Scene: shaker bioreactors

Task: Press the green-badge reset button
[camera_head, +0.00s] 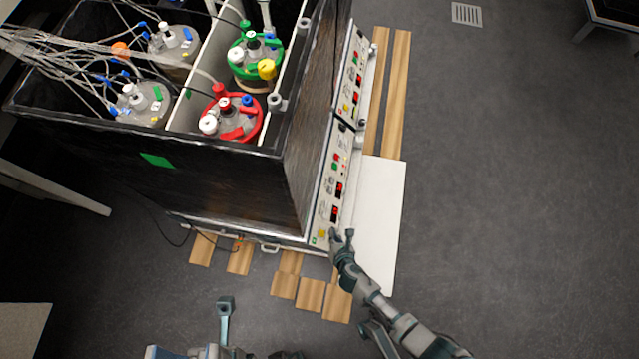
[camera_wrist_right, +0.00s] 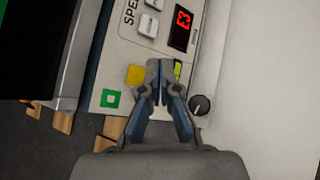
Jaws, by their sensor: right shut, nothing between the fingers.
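The near control panel (camera_head: 333,185) runs along the right side of the black shaker box. At its lower end, the right wrist view shows a green square badge with a pale centre (camera_wrist_right: 111,99) and a yellow square (camera_wrist_right: 134,75). A yellow-green rectangle (camera_wrist_right: 178,69) shows just right of the fingertips. Contact cannot be judged. Part of my left gripper (camera_head: 225,305) shows at the bottom; its jaws are unclear.
A black knob (camera_wrist_right: 200,105) and a red display (camera_wrist_right: 181,27) are near the fingertips. The box (camera_head: 225,185) holds bottles with red (camera_head: 232,118) and green (camera_head: 256,55) rings. A second panel (camera_head: 355,80) lies farther along. Open floor (camera_head: 510,190) is to the right.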

